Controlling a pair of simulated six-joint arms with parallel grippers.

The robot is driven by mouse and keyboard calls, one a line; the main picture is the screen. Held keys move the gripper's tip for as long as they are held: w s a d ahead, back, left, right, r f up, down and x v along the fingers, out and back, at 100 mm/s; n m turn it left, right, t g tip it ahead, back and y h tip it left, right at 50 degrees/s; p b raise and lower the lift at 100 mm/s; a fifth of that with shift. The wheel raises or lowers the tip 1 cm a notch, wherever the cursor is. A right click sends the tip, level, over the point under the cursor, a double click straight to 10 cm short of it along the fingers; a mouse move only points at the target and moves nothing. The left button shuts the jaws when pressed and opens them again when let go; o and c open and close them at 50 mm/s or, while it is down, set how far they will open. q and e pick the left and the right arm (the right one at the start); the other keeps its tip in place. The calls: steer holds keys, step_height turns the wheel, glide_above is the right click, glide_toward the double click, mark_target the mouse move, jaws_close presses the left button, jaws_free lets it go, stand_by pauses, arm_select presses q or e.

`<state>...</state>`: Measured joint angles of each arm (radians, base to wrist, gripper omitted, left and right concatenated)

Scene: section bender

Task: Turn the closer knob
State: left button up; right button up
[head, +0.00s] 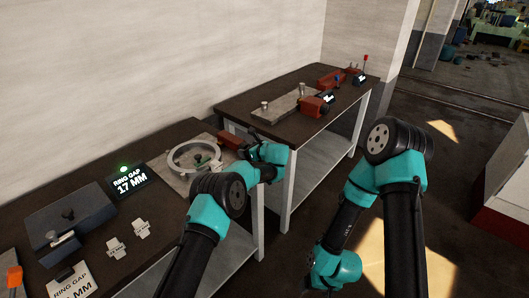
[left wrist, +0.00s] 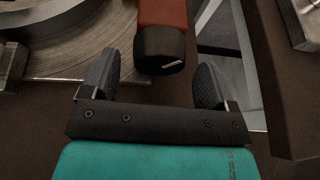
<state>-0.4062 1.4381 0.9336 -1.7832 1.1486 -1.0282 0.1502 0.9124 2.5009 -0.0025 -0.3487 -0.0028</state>
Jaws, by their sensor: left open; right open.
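The closer knob (left wrist: 160,52) is a black cylinder with a white mark on its face, on the end of a red block (left wrist: 162,12). The block (head: 231,140) is beside the ring fixture on the near table; the gripper hides the knob in the head view. My left gripper (left wrist: 156,66) is open, its fingers on either side of the knob with gaps, holding nothing. It also shows in the head view (head: 252,138). My right gripper (head: 322,278) hangs low in front of the tables, away from the knob; its fingers are hard to make out.
A metal ring (head: 194,157) sits on a plate left of the block. A display (head: 127,183) with a green light reads "RING GAP 17 MM". A grey box (head: 70,215) and two pale pieces stand nearer. The second table (head: 290,103) holds another plate and red blocks.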

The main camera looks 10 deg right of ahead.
arm_select(q)
steer(key=v, duration=1.6)
steer(key=shift+s+d, duration=0.15)
steer(key=shift+s, duration=0.15)
